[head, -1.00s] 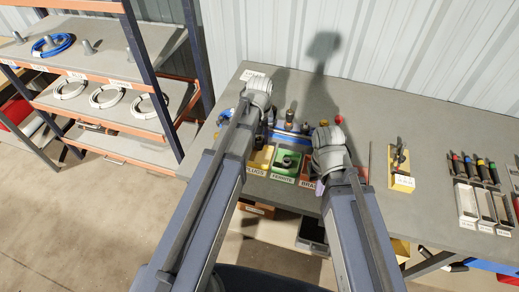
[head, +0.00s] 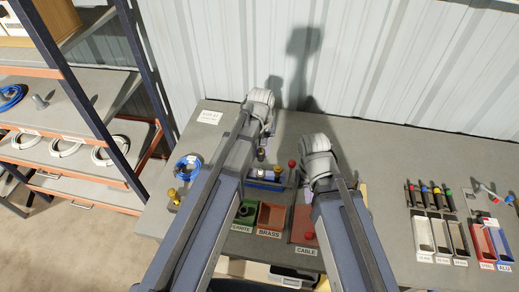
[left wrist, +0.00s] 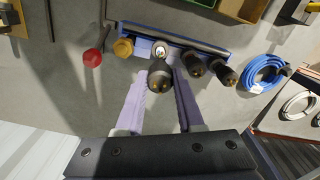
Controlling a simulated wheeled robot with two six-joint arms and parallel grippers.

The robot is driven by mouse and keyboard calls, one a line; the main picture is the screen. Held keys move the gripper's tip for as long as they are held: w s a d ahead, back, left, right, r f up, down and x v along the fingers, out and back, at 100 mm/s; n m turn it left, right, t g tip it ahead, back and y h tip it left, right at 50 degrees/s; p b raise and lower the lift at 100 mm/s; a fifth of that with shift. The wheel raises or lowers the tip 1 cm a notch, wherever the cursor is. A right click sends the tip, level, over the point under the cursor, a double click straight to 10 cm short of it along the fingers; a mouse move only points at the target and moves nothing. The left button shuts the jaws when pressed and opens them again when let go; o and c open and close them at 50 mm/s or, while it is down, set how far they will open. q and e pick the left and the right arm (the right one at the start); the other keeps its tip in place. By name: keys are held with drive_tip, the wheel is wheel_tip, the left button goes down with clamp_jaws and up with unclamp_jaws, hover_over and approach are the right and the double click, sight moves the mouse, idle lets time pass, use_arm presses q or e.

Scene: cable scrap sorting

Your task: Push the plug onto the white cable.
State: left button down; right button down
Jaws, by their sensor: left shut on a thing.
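In the left wrist view my left gripper (left wrist: 161,82) has its pale purple fingers on either side of a black plug (left wrist: 159,76) and is shut on it, by a blue rack (left wrist: 205,40). A small pale round thing (left wrist: 161,48) shows just beyond the plug; I cannot tell if it is a cable end. Two more black plugs (left wrist: 193,66) stand at the rack. White cable coils (head: 66,147) lie on the shelf at the left, and one shows in the left wrist view (left wrist: 297,106).
A blue cable coil (head: 187,167) lies left of the rack (head: 264,183). A brass bin (head: 271,216) and a cable bin (head: 303,226) stand in front. A red knob (left wrist: 92,57) and a yellow one (left wrist: 123,47) are near the plug. The bench at the right holds several small bins.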

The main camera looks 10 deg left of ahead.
use_arm(q)
drive_tip(key=shift+f, duration=0.1)
drive_tip(key=b, duration=0.5)
hover_over(261, 169)
drive_tip(key=shift+w+a+f, duration=0.1)
drive_tip(key=shift+f, duration=2.25)
drive_tip(key=shift+f+b, duration=1)
drive_tip(key=shift+f, duration=0.1)
idle(0.6)
drive_tip(key=shift+c, duration=2.2)
unclamp_jaws()
drive_tip(key=shift+r, duration=0.15)
drive_tip(key=shift+r+p, duration=3.45)
drive_tip(key=shift+p, duration=0.1)
